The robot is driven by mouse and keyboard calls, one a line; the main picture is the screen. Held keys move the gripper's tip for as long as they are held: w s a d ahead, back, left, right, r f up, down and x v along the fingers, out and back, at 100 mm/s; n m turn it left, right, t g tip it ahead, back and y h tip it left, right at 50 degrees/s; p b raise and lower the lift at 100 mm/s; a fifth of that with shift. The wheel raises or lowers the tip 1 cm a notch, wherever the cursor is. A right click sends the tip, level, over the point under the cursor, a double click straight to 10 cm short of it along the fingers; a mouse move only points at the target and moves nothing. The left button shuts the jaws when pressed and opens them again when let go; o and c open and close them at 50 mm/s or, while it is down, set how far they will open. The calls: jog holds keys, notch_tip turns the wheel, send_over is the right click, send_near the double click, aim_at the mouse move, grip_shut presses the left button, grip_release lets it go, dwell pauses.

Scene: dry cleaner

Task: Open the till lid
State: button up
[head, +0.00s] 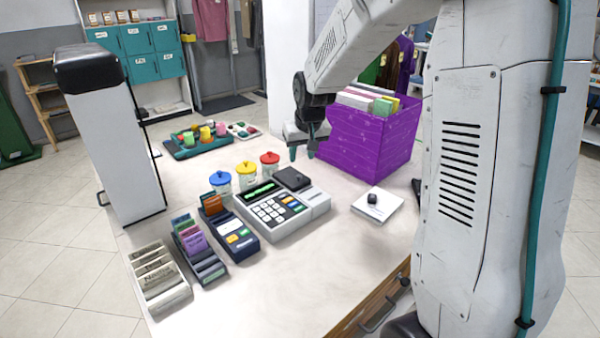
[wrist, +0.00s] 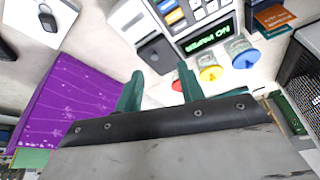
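The till (head: 275,213) is a pale grey machine on the counter, with a keypad and a green-lit display. The display reads "NO PAPER" in the wrist view. The till lid (head: 292,179) is a dark panel at the till's back right. It looks shut and flat, and it also shows in the wrist view (wrist: 156,55), just beyond my fingertips. My gripper (head: 302,152) hangs above and behind the lid, with green fingers apart and nothing between them. The spread fingers also show in the wrist view (wrist: 158,84). I see no contact with the lid.
Jars with blue (head: 219,178), yellow (head: 246,168) and red (head: 269,158) lids stand behind the till. A purple box (head: 372,138) of files is to the right. A white pad (head: 377,208) with a black object lies right.

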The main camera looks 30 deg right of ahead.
send_near(300, 178)
jog(key=x, duration=0.7)
jog(key=shift+w+f, duration=0.1)
jog(key=shift+w, duration=0.4)
jog(key=shift+d, duration=0.1)
grip_shut()
